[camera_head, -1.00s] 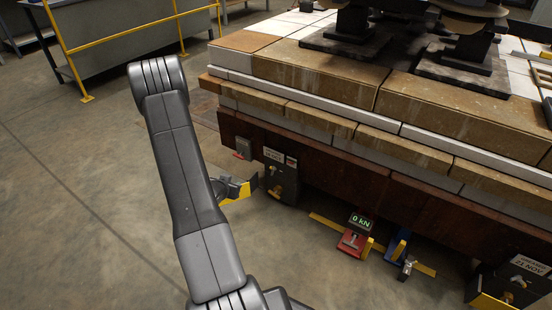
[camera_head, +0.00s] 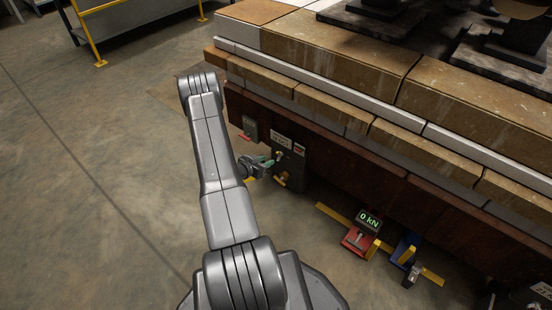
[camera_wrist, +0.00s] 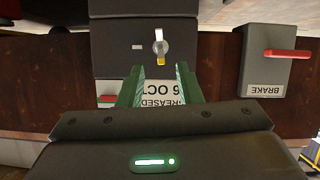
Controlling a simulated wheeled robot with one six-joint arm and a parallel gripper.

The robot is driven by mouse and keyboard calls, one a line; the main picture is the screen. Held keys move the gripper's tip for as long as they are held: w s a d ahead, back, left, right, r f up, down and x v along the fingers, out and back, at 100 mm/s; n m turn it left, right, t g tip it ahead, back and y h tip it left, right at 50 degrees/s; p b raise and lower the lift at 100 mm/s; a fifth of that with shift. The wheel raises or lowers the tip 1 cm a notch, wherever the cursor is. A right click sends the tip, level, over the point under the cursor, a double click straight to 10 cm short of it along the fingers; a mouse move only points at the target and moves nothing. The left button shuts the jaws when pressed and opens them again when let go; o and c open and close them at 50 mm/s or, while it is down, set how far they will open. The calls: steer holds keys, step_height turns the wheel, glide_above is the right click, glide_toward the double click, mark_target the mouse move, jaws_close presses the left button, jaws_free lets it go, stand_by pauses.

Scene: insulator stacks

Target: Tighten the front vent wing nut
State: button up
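A wing nut (camera_wrist: 160,46), part silver and part yellow, sits on the face of a dark box (camera_wrist: 115,40) in the wrist view. A white label reading "...REASED 6 OCT" (camera_wrist: 160,92) shows upside down on the same box. In the head view the dark box (camera_head: 296,165) is on the side of the brown base under the stacks. My gripper (camera_wrist: 160,68) is open and empty. Its two green fingers point at the box, with the wing nut ahead between their tips; contact is not visible. In the head view my gripper (camera_head: 268,161) is close to the box front.
A grey BRAKE box (camera_wrist: 268,65) with a red handle (camera_wrist: 288,54) is beside the dark box. A red jack (camera_head: 357,240) with a "0 kN" display and a blue device (camera_head: 403,250) stand on the floor to the right. Open floor (camera_head: 90,200) lies to the left.

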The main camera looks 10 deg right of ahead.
mark_target(279, 156)
steer(key=b+x, duration=0.1)
steer(key=x, duration=0.6)
steer(key=shift+b, duration=0.35)
steer(key=shift+w+d+f, duration=0.1)
steer(key=shift+d, duration=0.05)
jaws_close()
